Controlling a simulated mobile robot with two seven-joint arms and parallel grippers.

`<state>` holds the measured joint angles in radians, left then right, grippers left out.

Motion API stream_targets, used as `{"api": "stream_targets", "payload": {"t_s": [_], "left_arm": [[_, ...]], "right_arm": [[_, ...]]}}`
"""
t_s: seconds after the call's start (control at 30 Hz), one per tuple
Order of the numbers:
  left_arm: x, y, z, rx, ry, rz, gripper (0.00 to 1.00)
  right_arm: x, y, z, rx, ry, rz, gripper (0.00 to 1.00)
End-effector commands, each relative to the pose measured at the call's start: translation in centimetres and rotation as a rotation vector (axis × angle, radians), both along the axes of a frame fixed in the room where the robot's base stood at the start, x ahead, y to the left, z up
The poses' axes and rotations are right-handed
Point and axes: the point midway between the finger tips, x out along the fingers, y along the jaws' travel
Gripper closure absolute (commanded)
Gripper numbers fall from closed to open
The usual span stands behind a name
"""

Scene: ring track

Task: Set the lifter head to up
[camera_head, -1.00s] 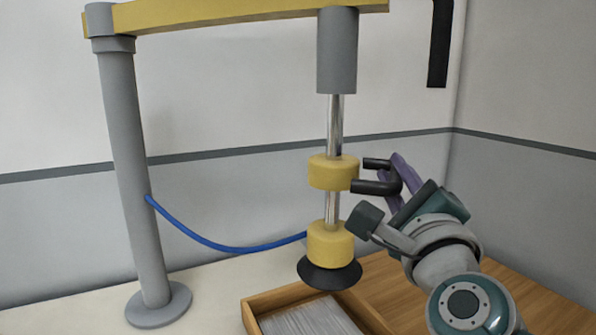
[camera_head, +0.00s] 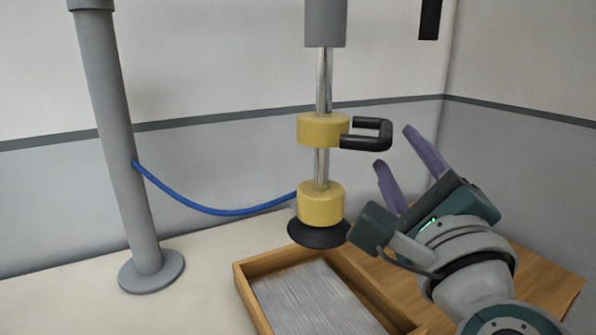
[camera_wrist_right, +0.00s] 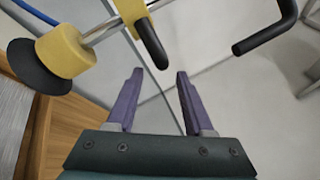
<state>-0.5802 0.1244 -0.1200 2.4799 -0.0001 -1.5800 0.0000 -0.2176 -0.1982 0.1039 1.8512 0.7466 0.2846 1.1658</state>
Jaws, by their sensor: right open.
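The lifter head has a yellow collar (camera_head: 323,130) with a black handle (camera_head: 372,133) on its right, and a lower yellow block (camera_head: 320,204) above a black suction cup (camera_head: 319,233). It hangs on a shiny rod below a grey cylinder (camera_head: 325,22). The cup is over the back left of the wooden tray. My right gripper (camera_head: 393,157) is open and empty, just right of and below the handle, apart from it. In the right wrist view its purple fingers (camera_wrist_right: 156,88) are spread, with the handle (camera_wrist_right: 150,42) beyond them. My left gripper is not in view.
A wooden tray (camera_head: 248,288) holding a grey ribbed sheet (camera_head: 312,295) lies below the head. A grey post (camera_head: 118,150) stands at left, with a blue hose (camera_head: 215,212) running to the head. A black hanging bar (camera_head: 430,18) is at upper right.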

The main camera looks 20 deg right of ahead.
Motion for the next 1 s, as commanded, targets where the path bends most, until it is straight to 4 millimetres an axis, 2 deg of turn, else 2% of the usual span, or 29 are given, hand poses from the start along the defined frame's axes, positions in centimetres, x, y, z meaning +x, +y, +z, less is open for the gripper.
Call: {"api": "stream_targets", "payload": {"t_s": [0.1,0.23,0.8,0.9,1.0], "left_arm": [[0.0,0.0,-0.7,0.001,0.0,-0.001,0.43],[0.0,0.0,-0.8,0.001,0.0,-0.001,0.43],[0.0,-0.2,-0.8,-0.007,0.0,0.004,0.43],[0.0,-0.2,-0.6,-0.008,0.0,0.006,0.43],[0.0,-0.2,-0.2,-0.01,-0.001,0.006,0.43]], "right_arm": [[-1.7,0.7,-0.6,0.001,0.001,0.0,0.48],[-2.8,1.1,-0.7,-0.001,0.0,-0.002,0.48],[-3.0,1.4,-0.6,-0.009,0.005,0.006,0.48],[-2.6,2.6,-0.6,-0.09,0.056,0.062,0.48],[-2.1,5.5,-1.0,-0.29,0.179,0.194,0.48]]}}
